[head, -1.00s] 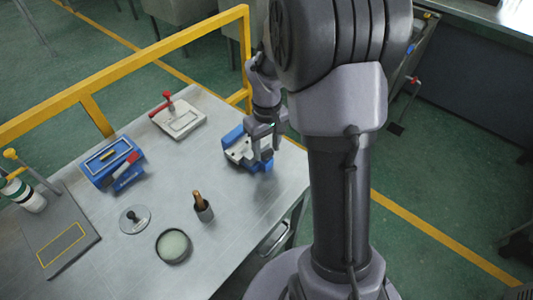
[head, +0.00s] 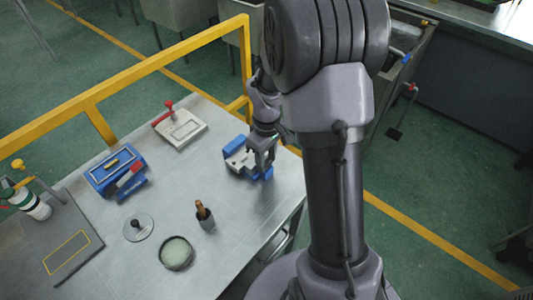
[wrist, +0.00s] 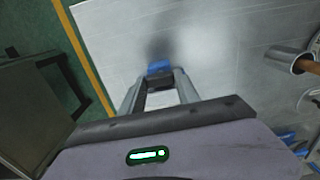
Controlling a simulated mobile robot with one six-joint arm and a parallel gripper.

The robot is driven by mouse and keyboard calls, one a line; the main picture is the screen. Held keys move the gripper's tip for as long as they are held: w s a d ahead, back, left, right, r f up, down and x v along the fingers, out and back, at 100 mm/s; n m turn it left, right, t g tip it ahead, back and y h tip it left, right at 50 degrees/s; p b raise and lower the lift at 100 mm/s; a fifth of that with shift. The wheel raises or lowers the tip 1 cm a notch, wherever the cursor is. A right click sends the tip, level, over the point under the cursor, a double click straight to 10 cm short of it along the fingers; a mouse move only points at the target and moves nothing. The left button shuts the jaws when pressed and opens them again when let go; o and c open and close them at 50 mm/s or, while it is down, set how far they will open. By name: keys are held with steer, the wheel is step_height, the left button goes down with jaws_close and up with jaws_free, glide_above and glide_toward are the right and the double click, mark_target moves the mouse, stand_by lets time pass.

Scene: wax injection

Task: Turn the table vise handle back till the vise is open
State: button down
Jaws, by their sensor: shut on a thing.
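The table vise (head: 234,152), blue with a pale metal top, stands near the right edge of the metal table. My gripper (head: 262,164) is over its right end, pointing down. In the wrist view, my gripper (wrist: 160,84) has its fingers closed in around a dark part at the vise's end, with a blue part of the vise (wrist: 159,67) showing just past the fingertips. The handle itself is mostly hidden by the fingers, and the gap between the jaws cannot be made out.
On the table (head: 115,245) are a red-handled clamp plate (head: 182,130), a blue box-like device (head: 115,170), a round lid (head: 138,228), an open tin (head: 176,253) and a cup with a wooden-handled tool (head: 205,215). A yellow rail (head: 150,65) runs behind the table.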

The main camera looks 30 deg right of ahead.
mark_target(267, 161)
steer(key=c, duration=1.2)
jaws_free()
steer(key=shift+o, duration=0.2)
step_height(267, 161, up, 17)
steer(key=p, duration=0.6)
steer(key=shift+r, duration=0.2)
steer(key=s+a+r+m+t+y+b, duration=0.2)
steer(key=s+a+m, duration=0.6)
steer(key=s+a, duration=0.8)
steer(key=s+r+t+b, duration=0.1)
steer(key=r+t+b, duration=0.1)
steer(key=t+b, duration=0.1)
steer(key=shift+s+m+t+b, duration=0.3)
steer(key=shift+t+b, duration=0.1)
steer(key=shift+b, duration=0.4)
